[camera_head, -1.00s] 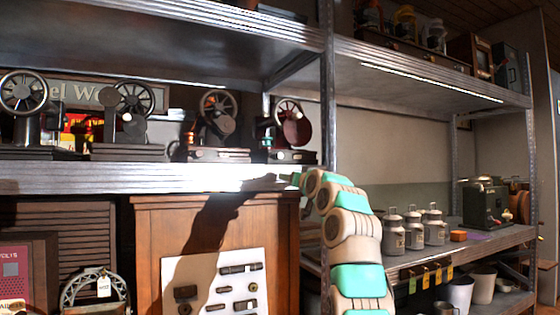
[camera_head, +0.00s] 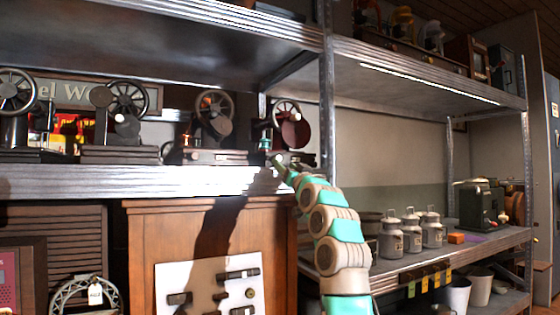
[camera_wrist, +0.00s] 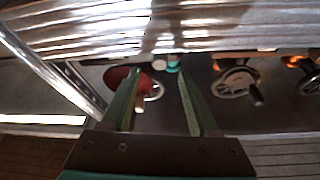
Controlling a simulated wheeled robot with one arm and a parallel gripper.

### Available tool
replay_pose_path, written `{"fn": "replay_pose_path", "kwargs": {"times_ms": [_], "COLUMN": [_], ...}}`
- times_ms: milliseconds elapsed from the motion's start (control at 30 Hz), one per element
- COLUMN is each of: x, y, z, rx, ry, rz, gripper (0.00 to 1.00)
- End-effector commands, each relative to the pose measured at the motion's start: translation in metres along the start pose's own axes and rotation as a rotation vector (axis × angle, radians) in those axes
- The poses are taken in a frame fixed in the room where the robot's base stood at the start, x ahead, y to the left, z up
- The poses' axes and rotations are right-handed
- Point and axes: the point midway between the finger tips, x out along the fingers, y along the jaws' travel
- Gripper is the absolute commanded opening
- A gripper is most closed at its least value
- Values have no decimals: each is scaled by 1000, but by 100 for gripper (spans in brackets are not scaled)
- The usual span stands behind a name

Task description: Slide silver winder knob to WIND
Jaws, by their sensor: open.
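The rightmost machine with a dark red disc and a spoked wheel (camera_head: 290,128) stands on the upper-left shelf. It also shows upside down in the wrist view as a red disc (camera_wrist: 117,77). A small teal spool-like part (camera_head: 265,143) is at its left; it appears in the wrist view (camera_wrist: 173,64) beside a small pale round part (camera_wrist: 159,65). I cannot tell whether that pale part is the silver winder knob, and no WIND marking is readable. My gripper (camera_wrist: 158,76) is open, its green fingers spread either side of these parts, apparently empty. In the head view my gripper (camera_head: 276,160) is at the shelf front edge, below the machine.
Several similar wheeled machines, such as one with a spoked wheel (camera_head: 127,98), line the shelf to the left. A metal upright (camera_head: 327,100) stands close right of the rightmost machine. The shelf front edge (camera_head: 130,181) lies beneath. Grey canisters (camera_head: 411,235) stand lower right.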

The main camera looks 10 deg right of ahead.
Motion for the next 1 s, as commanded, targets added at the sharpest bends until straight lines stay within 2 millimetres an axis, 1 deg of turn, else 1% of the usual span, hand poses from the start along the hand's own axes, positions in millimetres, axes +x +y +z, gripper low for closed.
{"fn": "replay_pose_path", "kwargs": {"times_ms": [33,100,433,500,700,967,1000], "x": [5,12,39,44,49,49,49], "y": [-1,-1,-1,-1,0,0,0], "z": [-3,-1,-4,-2,0,1,1], "rx": [1,2,0,0,0,0,0], "ry": [-1,-6,-1,-3,-4,-2,-2], "rz": [-1,-1,-1,-1,0,0,0], "gripper": [61,61,61,61,61,61,60]}}
